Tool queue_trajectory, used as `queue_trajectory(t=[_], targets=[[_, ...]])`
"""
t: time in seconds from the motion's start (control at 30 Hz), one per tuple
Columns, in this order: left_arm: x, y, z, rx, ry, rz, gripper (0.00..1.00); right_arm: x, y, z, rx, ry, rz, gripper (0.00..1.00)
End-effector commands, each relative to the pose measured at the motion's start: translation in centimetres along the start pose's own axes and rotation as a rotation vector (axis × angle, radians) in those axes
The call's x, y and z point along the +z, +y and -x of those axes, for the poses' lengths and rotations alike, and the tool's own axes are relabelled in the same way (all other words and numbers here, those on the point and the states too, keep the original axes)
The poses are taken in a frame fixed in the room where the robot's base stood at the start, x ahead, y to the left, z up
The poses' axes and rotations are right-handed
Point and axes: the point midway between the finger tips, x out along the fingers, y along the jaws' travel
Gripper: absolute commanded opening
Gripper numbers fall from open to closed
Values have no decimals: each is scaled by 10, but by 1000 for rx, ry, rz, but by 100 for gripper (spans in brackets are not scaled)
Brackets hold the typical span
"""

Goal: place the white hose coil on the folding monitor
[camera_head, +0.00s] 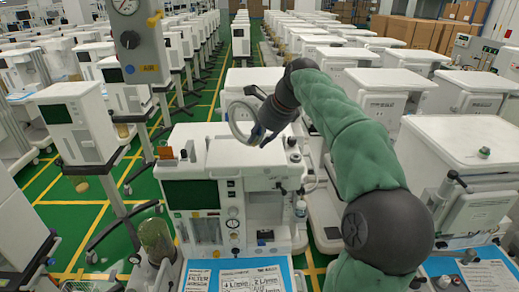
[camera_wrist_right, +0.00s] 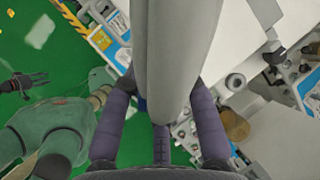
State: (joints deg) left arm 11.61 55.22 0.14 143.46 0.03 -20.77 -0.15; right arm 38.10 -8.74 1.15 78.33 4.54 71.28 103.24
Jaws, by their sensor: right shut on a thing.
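The white hose coil (camera_head: 230,112) is a pale ring hanging upright in my right gripper (camera_head: 262,132). In the right wrist view the coil (camera_wrist_right: 175,60) is a thick grey tube between the dark fingers of the right gripper (camera_wrist_right: 163,130), which is shut on it. The coil is held above the front cart's white top. A dark-screened panel (camera_head: 190,194) at that cart's left front looks like the folding monitor, below and left of the coil; I cannot be sure. A dark gripper-like shape, perhaps my left gripper (camera_wrist_right: 25,82), shows small at the wrist view's left edge.
Small items, including an orange-brown block (camera_head: 165,152), stand on the front cart's top. A grey gauge column (camera_head: 137,45) rises behind left. Another screen unit (camera_head: 70,121) stands at left, and a white cart (camera_head: 470,145) at right. Rows of carts fill the back.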

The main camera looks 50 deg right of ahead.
Motion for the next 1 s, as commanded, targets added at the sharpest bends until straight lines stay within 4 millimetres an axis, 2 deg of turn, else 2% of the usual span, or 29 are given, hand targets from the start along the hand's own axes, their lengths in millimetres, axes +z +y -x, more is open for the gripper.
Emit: queue_trajectory(t=[0.17, 0.33, 0.5, 0.97, 1.0], targets=[[0, 0, 0, 0, 0, 0, 40, -4, -4, -11, 0, 0, 0, 0], [0, 0, 1, 0, 0, 0, 40, -13, -13, -32, 1, 1, -2, 0], [0, 0, 1, 0, 0, 0, 40, -23, -5, -51, 1, 1, -1, 0], [0, 0, -1, 0, 0, 0, 40, -26, -3, -59, -1, 0, 1, 0], [0, 0, 0, 0, 0, 0, 40, -27, -2, -59, 0, 0, 1, 33]])
